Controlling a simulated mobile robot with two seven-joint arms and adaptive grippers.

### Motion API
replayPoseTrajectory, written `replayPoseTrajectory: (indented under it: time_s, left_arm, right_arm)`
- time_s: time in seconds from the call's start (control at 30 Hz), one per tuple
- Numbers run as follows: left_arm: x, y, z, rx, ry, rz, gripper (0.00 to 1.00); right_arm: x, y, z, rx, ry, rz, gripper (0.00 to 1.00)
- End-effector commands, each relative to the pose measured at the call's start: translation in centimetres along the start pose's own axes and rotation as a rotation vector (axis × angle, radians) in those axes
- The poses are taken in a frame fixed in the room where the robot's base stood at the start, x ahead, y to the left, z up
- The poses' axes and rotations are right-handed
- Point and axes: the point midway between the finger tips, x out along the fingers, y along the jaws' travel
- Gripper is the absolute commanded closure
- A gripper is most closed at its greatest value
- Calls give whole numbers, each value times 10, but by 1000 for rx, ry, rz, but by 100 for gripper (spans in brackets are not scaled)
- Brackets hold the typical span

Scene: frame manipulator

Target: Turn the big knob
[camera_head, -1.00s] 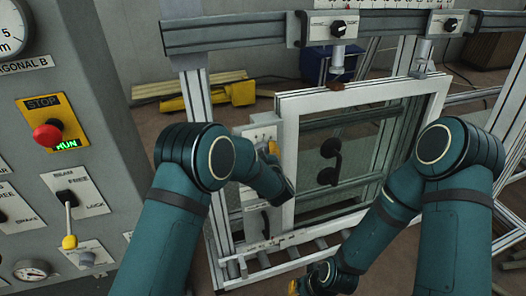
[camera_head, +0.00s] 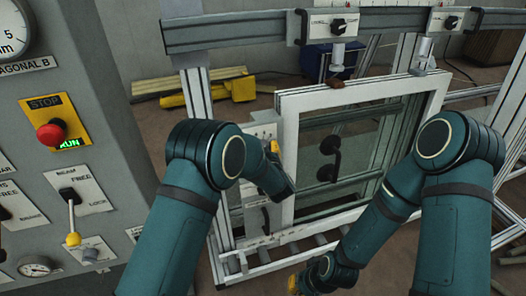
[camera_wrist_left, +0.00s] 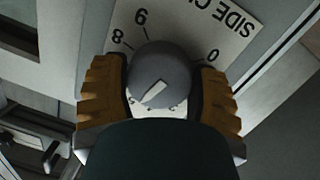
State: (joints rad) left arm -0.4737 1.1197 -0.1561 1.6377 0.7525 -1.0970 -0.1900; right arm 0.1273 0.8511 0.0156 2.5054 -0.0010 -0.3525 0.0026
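The big knob (camera_wrist_left: 160,85) is a round grey knob with a white pointer mark, on a white dial plate (camera_wrist_left: 185,25) with printed numbers and the word SIDE. In the left wrist view my left gripper (camera_wrist_left: 163,98) has its two ribbed tan fingers on opposite sides of the knob, apparently pressed against it. In the head view my left gripper (camera_head: 274,150) is at the light panel on the left of the window frame, and my arm hides the knob.
A white window frame (camera_head: 290,150) with glass and dark suction cups (camera_head: 329,160) stands right of my left gripper. A grey control cabinet with a red stop button (camera_head: 50,134) and a yellow-tipped lever (camera_head: 73,239) is at left. A metal rail (camera_head: 240,32) crosses above.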

Motion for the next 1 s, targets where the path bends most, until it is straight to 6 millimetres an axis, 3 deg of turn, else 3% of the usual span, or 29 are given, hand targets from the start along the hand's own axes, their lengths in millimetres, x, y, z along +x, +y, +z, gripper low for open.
replayPoseTrajectory:
  time_s: [0.03,0.1,0.47,0.63,1.0]
  left_arm:
    - [-1,-3,5,4,-9,-4,19]
    - [0,-2,4,3,-7,-3,4]
    - [-4,0,1,0,-2,0,4]
    - [-26,0,1,2,-3,1,4]
    - [-98,-1,1,2,-4,0,4]
  right_arm:
    - [0,0,0,0,0,0,100]
    - [0,0,0,0,0,0,100]
    - [0,0,0,0,0,0,100]
    - [0,0,0,0,0,0,100]
    - [0,0,0,0,0,0,100]
